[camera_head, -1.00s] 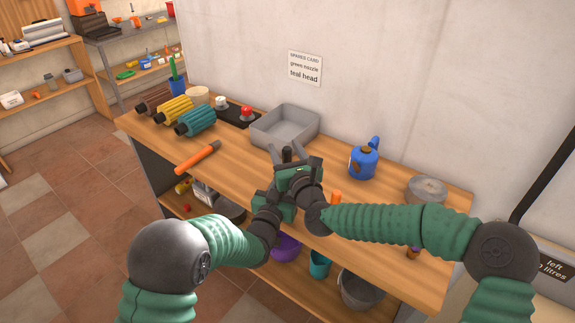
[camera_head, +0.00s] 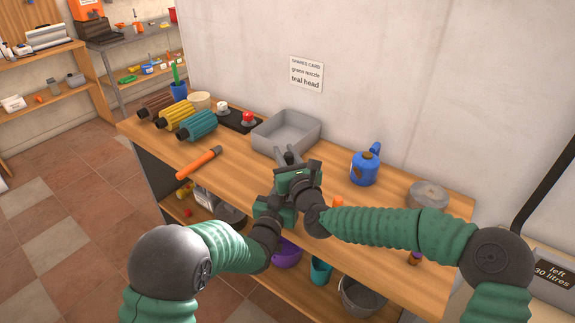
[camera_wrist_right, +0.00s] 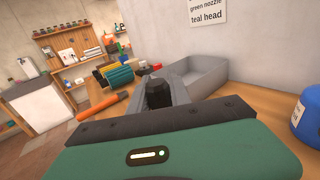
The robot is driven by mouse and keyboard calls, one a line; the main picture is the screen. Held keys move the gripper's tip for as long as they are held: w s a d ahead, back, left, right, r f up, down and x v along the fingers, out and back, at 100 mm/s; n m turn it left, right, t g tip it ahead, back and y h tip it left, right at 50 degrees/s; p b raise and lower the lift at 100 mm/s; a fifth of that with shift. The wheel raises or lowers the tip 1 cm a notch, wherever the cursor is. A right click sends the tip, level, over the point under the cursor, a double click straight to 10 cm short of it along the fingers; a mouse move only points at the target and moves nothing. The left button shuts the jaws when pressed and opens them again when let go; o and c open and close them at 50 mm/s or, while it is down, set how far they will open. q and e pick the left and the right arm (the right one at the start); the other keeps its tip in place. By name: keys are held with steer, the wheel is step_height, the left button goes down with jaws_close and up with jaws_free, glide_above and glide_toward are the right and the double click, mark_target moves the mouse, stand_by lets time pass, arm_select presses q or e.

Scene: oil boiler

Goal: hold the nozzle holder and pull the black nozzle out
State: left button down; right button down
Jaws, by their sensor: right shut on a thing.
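My right gripper (camera_head: 290,157) is shut on the black nozzle, above the front part of the bench. The black nozzle (camera_wrist_right: 156,94) stands up between its grey fingers in the right wrist view. In the head view the nozzle is small and mostly hidden by the fingers. My left gripper (camera_head: 270,203) is just below and left of the right one, close against it. Its fingers are hidden behind the right gripper, so its grip cannot be seen. The nozzle holder is hidden and I cannot make it out.
A grey tray (camera_head: 259,139) stands just beyond the grippers. Teal (camera_head: 198,126) and yellow (camera_head: 175,113) ribbed heads lie at left, with an orange-handled tool (camera_head: 199,163) before them. A blue oil can (camera_head: 364,168) and a grey round container (camera_head: 428,195) stand at right.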

arm_select(q)
steer(key=c, duration=0.9)
jaws_free()
arm_select(e)
step_height(320, 180, up, 10)
arm_select(q)
steer(key=shift+s, duration=0.1)
